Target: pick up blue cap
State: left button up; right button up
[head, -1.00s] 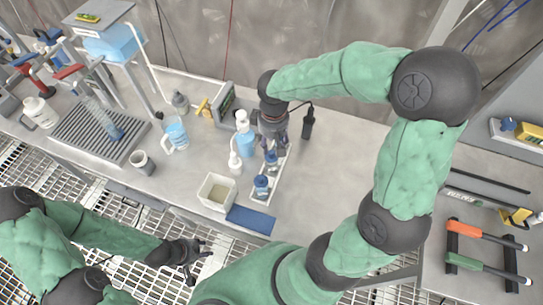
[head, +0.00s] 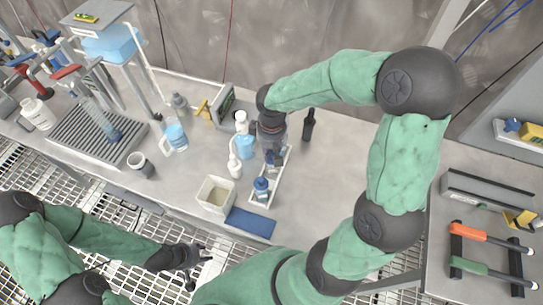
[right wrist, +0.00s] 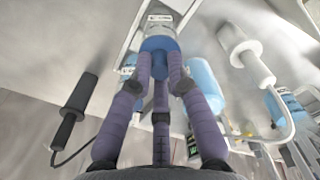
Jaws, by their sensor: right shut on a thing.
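The blue cap (right wrist: 158,44) sits on a clear, labelled bottle (right wrist: 159,22) at the top centre of the right wrist view. The three purple fingers of my right gripper (right wrist: 160,62) are closed around the cap. In the head view my right gripper (head: 271,156) points down over the back part of a white rack (head: 272,181), and its fingers largely hide the cap. A second blue-capped bottle (head: 261,187) stands at the front of the rack. My left gripper (head: 196,262) is empty, with its fingers spread, beyond the bench's front edge.
A beige open box (head: 215,194) and blue pad (head: 250,222) lie in front. A black cylinder (head: 308,125) with a cable stands right. The bench right of the rack is largely clear.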

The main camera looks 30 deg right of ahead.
jog(key=shift+r+p, duration=0.3)
jog(key=shift+r, duration=0.35)
jog(key=shift+a+r+p, duration=0.25)
jog(key=shift+r+p, duration=0.3)
jog(key=shift+r, duration=0.7)
jog(key=a+r+p, duration=0.3)
jog(key=a+r, duration=0.6)
jog(key=a, duration=0.4)
jog(key=shift+s+a, duration=0.2)
jog(key=shift+a, duration=0.1)
